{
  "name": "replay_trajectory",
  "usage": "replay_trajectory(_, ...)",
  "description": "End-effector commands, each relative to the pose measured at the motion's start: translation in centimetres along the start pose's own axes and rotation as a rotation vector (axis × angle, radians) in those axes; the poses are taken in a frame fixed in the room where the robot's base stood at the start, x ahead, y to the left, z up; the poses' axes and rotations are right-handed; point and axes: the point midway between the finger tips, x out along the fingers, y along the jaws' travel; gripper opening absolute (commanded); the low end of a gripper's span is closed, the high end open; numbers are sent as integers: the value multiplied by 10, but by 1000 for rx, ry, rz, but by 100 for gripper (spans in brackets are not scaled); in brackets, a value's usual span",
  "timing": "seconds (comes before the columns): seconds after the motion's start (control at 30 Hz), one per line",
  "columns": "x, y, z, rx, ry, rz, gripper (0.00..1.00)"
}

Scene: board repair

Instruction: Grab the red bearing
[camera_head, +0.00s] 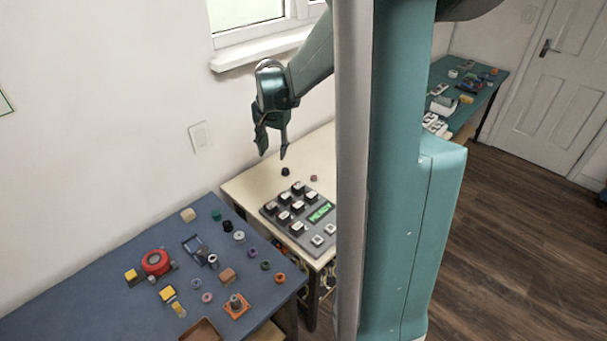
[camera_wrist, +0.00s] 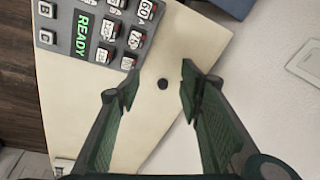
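My gripper (camera_head: 272,150) is open and empty, above the back of the cream table. In the wrist view its two fingers (camera_wrist: 160,78) stand apart. A small dark round part (camera_head: 285,171) lies on the tabletop below; in the wrist view the dark part (camera_wrist: 163,84) shows between the fingertips, lower than them. A small reddish part (camera_head: 313,178) lies to its right in the head view; I cannot make it out in the wrist view. It may be the red bearing, but it is too small to be sure. A pinkish ring (camera_head: 207,297) lies on the blue table.
A grey keypad box (camera_head: 275,210) with a green display stands on the cream table (camera_head: 240,188), close to the small parts. The blue table (camera_head: 85,285) holds a large red round part (camera_head: 155,262) and several small coloured rings. The wall is close behind.

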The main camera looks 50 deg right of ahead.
Motion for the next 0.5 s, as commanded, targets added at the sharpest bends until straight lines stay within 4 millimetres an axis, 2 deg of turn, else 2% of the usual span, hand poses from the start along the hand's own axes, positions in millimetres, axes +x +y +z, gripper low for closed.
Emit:
replay_trajectory(0.1, 19, 7, -24, 61, -14, 18, 37)
replay_trajectory(0.5, 84, 41, -92, 265, -57, 78, 37)
